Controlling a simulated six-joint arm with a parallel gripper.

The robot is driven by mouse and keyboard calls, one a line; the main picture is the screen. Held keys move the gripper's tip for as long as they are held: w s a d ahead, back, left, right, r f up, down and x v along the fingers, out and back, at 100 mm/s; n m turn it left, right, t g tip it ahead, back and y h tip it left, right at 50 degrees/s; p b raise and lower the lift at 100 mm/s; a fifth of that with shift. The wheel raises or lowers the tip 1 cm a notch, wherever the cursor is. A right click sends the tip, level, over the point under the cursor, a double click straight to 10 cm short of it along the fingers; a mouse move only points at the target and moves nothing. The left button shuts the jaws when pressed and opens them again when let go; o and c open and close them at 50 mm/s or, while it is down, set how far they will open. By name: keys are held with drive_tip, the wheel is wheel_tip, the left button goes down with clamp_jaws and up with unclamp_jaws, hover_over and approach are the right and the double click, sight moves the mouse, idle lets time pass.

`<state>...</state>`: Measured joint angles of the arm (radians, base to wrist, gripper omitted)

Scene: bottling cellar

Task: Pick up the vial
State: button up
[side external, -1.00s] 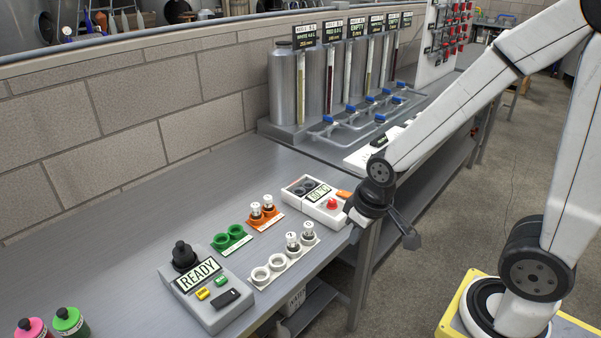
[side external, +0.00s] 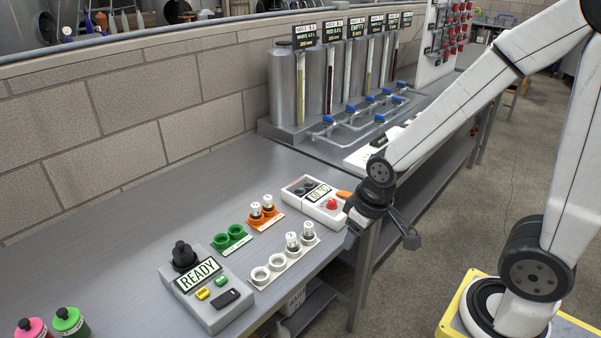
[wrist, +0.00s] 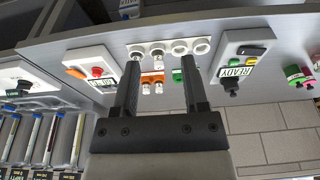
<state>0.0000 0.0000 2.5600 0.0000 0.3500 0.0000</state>
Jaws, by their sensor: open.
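Two small clear vials with pale caps stand upright in the right-hand holes of a white rack (side external: 283,262): the left one (side external: 292,242) and the right one (side external: 308,230). Two more vials, a left one (side external: 255,210) and a right one (side external: 268,203), stand in an orange rack (side external: 266,221). Which vial is meant, I cannot tell. My gripper (side external: 382,235) is open and empty at the bench's front edge, right of the white rack and apart from every vial. In the wrist view its fingers (wrist: 160,66) spread below the white rack (wrist: 170,47).
A green rack (side external: 232,239) with empty holes stands left of the orange one. A grey READY device (side external: 222,308) sits left of the white rack. A white heater-like box (side external: 318,203) with a red knob stands near my gripper. Pink (side external: 31,328) and green (side external: 69,321) bottles stand far left.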

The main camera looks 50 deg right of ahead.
drive_tip(key=n+g, duration=0.2)
drive_tip(key=g, duration=0.1)
hover_over(268, 197)
drive_tip(key=shift+s+a+f, duration=0.1)
drive_tip(key=shift+s+f, duration=0.1)
drive_tip(key=shift+f, duration=1.8)
drive_tip(key=shift+s+a+f, duration=0.1)
drive_tip(key=shift+s+f, duration=0.1)
drive_tip(key=shift+f, duration=1.75)
drive_tip(key=shift+f, duration=1.3)
drive_tip(key=shift+f, duration=0.1)
drive_tip(key=shift+w+d+f, duration=0.1)
drive_tip(key=shift+w+f, duration=0.05)
drive_tip(key=shift+f, duration=1.1)
drive_tip(key=shift+w+d+f, duration=0.1)
drive_tip(key=shift+w+f, duration=0.05)
drive_tip(key=shift+f, duration=1.05)
